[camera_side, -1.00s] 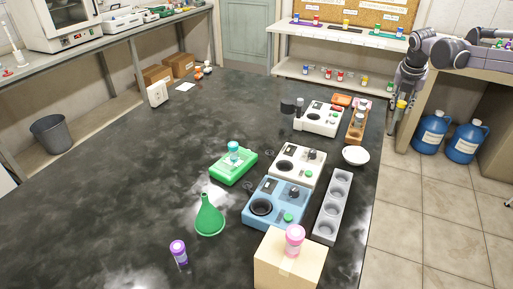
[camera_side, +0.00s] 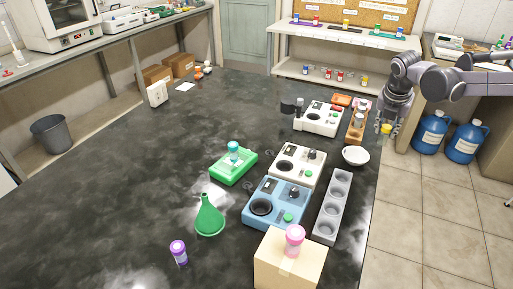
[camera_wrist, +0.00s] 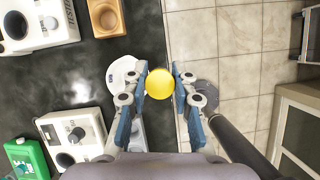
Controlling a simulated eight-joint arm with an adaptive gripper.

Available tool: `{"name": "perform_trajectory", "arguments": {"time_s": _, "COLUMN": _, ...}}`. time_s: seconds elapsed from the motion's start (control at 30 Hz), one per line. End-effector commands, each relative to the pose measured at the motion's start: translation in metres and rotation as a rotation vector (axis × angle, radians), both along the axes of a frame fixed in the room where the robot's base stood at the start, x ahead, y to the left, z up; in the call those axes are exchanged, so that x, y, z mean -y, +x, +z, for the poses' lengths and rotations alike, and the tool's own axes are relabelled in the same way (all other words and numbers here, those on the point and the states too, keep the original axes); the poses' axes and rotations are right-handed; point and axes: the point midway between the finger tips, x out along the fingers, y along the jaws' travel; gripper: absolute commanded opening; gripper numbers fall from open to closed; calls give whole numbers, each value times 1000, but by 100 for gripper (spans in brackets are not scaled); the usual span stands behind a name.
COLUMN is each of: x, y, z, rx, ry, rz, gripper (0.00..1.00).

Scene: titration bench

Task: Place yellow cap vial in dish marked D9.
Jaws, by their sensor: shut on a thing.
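My gripper (camera_side: 386,122) is shut on the yellow cap vial, whose yellow cap (camera_side: 386,129) shows between the fingers. In the wrist view the round yellow cap (camera_wrist: 159,83) lies between my two fingertips (camera_wrist: 160,90), and the vial's body is hidden below it. A white dish (camera_side: 355,155) sits on the dark bench near its right edge, left of and below my gripper in the side view. In the wrist view the dish (camera_wrist: 121,72) shows just left of the cap, partly covered by the left finger. A small dark mark is on the dish, too small to read.
A grey block with several wells (camera_side: 331,205) lies in front of the dish. A wooden rack (camera_side: 357,124) stands behind it. White devices (camera_side: 298,165) and a blue device (camera_side: 275,203) stand to the left. The bench ends right of the dish; tiled floor (camera_wrist: 238,60) lies beyond.

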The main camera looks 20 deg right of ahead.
Motion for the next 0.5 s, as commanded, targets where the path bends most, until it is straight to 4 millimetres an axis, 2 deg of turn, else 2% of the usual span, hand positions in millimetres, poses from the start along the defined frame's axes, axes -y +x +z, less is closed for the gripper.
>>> {"name": "perform_trajectory", "arguments": {"time_s": 0.1, "x": -21, "y": 15, "z": -15, "rx": 1, "ry": 0, "rz": 4, "gripper": 0}}
{"name": "perform_trajectory", "arguments": {"time_s": 0.23, "x": -38, "y": 27, "z": -27, "rx": 0, "ry": 0, "rz": 2, "gripper": 0}}
{"name": "perform_trajectory", "arguments": {"time_s": 0.5, "x": -50, "y": 35, "z": -42, "rx": 0, "ry": 0, "rz": -1, "gripper": 0}}
